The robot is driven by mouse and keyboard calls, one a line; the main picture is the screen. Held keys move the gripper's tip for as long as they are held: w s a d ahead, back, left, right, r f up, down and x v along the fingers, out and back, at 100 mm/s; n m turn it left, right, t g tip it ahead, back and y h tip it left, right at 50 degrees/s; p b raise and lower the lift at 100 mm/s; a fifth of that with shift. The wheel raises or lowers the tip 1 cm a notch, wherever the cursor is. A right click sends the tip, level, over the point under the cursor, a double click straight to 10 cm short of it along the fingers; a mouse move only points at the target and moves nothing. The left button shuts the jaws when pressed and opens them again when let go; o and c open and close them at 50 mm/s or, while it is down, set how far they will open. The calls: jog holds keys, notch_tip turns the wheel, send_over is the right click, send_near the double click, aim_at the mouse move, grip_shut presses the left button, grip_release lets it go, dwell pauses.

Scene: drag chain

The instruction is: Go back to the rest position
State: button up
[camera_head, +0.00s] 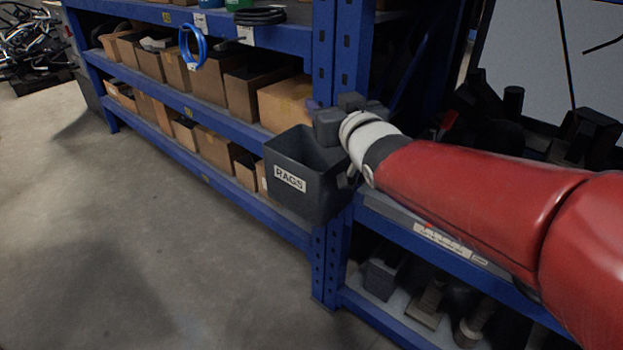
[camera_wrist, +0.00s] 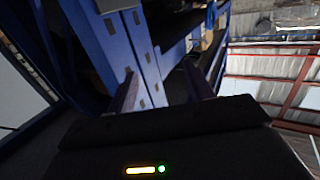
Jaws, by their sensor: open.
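My red arm reaches in from the right of the head view. My gripper (camera_head: 345,108), a dark grey block at its end, appears by the blue rack post, just above and behind the rags bin in the picture. In the wrist view my gripper (camera_wrist: 160,74) shows two dark fingers spread apart with nothing between them. Blue rack posts (camera_wrist: 133,45) stand beyond the fingers there. In the head view the fingers are mostly hidden by the wrist, and I cannot tell how far the gripper is from the post.
A dark bin marked RAGS (camera_head: 305,190) is at the rack's corner post. The blue shelving (camera_head: 215,122) holds rows of cardboard boxes (camera_head: 228,95), with a blue cable coil (camera_head: 193,47) hanging from it. Lower shelves at right hold dark parts. The concrete floor (camera_head: 110,230) at left is clear.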

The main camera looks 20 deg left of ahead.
jog(key=s+d+f+m+g+h, duration=0.15)
jog(key=s+d+f+h, duration=0.25)
jog(key=d, duration=0.7)
jog(key=s+d+f+m+g+h, duration=0.1)
jog(key=s+d+f+m+h, duration=0.25)
jog(key=d, duration=0.75)
jog(key=s+d+f+m+g+h, duration=0.1)
jog(key=s+d+f, duration=0.3)
jog(key=s, duration=0.4)
jog(key=s+d+f+m+g+h, duration=0.1)
jog(key=s+d+f+g+h, duration=0.1)
jog(key=s+d+f+g, duration=0.2)
jog(key=s, duration=0.3)
jog(key=shift+s+d+f+g, duration=0.15)
jog(key=shift+s+f+g, duration=0.2)
jog(key=shift+f, duration=0.05)
